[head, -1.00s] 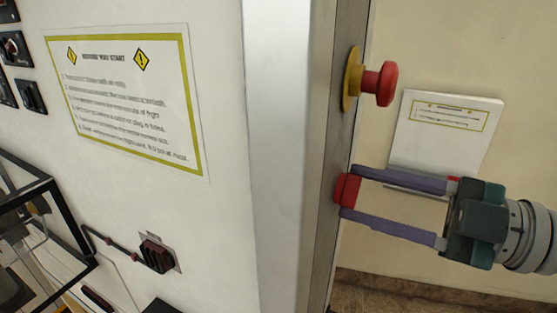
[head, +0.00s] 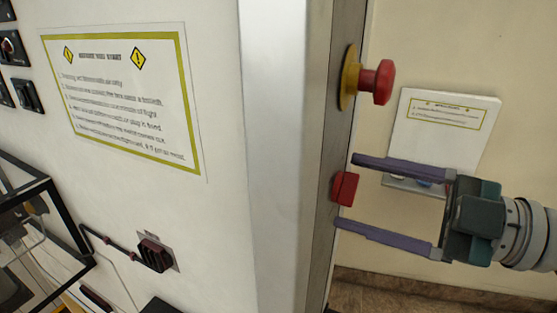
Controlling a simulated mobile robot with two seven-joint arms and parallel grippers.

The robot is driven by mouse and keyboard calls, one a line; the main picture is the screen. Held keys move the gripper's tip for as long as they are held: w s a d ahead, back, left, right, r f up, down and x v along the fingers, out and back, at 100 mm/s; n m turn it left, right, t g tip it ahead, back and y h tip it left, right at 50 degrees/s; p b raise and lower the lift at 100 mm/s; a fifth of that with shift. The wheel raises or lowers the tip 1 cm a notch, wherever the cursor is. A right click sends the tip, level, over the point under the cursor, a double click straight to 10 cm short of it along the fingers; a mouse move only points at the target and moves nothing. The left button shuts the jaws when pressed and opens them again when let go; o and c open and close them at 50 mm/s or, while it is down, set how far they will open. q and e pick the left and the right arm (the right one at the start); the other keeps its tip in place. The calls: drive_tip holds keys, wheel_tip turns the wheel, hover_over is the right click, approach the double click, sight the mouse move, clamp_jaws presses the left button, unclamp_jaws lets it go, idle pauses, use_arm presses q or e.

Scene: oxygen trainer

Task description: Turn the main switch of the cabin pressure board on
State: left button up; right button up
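A red rotary switch knob (head: 345,188) sits on the narrow side face of the cabinet, below the emergency stop; I take it to be the main switch. My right gripper (head: 346,192) comes in from the right with its two purple fingers spread. One fingertip is above the knob and one below, with a visible gap to each. The gripper is open and holds nothing. The knob's markings are too small to read. My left gripper is not in view.
A red mushroom button (head: 376,82) on a yellow base sticks out just above the gripper. A notice board (head: 437,130) hangs on the wall behind. The cabinet front carries an instruction sign (head: 125,98) and a dark connector (head: 155,255). A black-framed case (head: 45,182) stands lower left.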

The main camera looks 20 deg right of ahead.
drive_tip(key=shift+s, duration=0.1)
drive_tip(key=shift+s+d+f, duration=0.1)
drive_tip(key=shift+s+d, duration=0.15)
drive_tip(key=b+v, duration=0.2)
drive_tip(key=v, duration=0.7)
idle(0.3)
